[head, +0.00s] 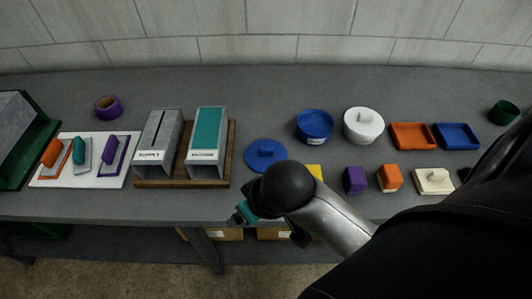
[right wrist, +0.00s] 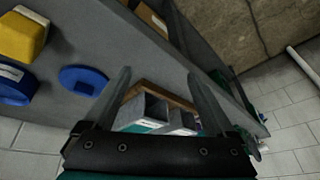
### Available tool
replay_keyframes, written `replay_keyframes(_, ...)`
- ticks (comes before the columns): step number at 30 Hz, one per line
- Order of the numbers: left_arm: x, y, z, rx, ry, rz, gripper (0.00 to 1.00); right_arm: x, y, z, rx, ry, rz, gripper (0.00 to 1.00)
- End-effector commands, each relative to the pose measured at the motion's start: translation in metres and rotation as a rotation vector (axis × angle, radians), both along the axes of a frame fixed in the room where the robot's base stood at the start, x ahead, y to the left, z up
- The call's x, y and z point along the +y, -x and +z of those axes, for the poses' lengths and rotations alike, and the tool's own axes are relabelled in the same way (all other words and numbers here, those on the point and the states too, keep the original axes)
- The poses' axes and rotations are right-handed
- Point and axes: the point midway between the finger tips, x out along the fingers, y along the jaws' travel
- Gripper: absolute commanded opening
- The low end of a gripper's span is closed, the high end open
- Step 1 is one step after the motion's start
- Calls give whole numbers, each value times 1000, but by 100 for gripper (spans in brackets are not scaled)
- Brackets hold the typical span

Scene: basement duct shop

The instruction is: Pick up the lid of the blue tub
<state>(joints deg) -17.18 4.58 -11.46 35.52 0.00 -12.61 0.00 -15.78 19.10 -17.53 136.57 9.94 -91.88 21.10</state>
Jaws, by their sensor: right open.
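The blue tub (head: 315,128) stands on the grey workbench, with a label on its front. A flat round blue lid (head: 266,158) with a block-shaped handle lies on the bench to the left of the tub. In the right wrist view the lid (right wrist: 82,80) is left of the fingers, and the tub (right wrist: 13,86) is at the left edge. My right gripper (head: 245,212) is near the bench's front edge, closer to me than the lid and apart from it. Its fingers (right wrist: 158,73) are open and empty. My left gripper is out of view.
A yellow block (head: 314,171) is partly hidden behind my right arm. Two labelled metal boxes on a wooden board (head: 233,160) stand left of the lid. A white lidded tub (head: 363,127), trays (head: 413,136) and purple (head: 354,180) and orange (head: 390,178) blocks are to the right.

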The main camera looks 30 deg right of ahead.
Motion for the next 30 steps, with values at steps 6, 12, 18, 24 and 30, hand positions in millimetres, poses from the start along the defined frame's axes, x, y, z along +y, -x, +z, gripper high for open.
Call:
replay_keyframes(6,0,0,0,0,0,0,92,-4,-45,16,-1,-11,-83,90)
replay_keyframes(12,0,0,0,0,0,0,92,-36,-78,30,21,24,-256,90)
replay_keyframes(18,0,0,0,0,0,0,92,-85,-104,50,26,65,-491,90)
replay_keyframes(24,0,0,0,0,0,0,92,-117,-114,64,20,81,-652,90)
replay_keyframes(30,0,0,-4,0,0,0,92,-126,-120,50,22,82,-685,90)
